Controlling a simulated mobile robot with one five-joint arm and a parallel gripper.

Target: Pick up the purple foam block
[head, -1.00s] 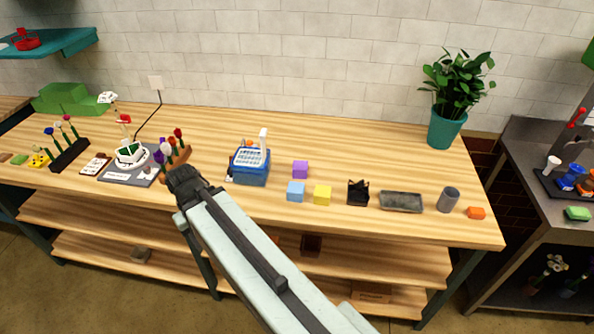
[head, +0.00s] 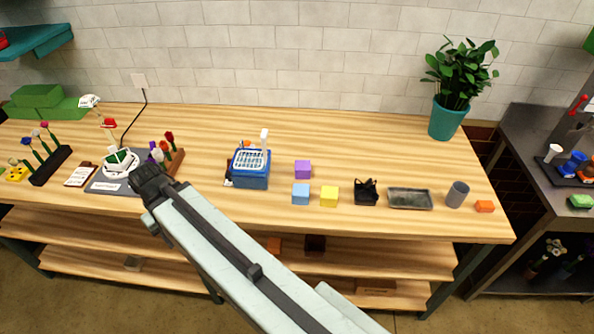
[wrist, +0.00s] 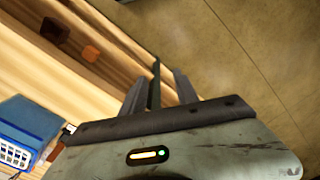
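The purple foam block (head: 303,169) sits on the wooden table in the head view, behind a light blue block (head: 300,194) and right of a blue box with a white top (head: 251,168). It stands apart from both. The wrist view does not show the purple block. My gripper (head: 148,183) is at the left of the head view, over the table's front part, well left of the block. In the wrist view my gripper's two fingers (wrist: 160,76) stand apart with nothing between them, only a table leg and floor beyond.
A yellow block (head: 329,197), a black holder (head: 366,193), a grey tray (head: 409,199), a grey cup (head: 457,195) and an orange block (head: 485,206) line the front right. Flowers in a wooden holder (head: 174,164) stand close behind my gripper. The table's back middle is clear.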

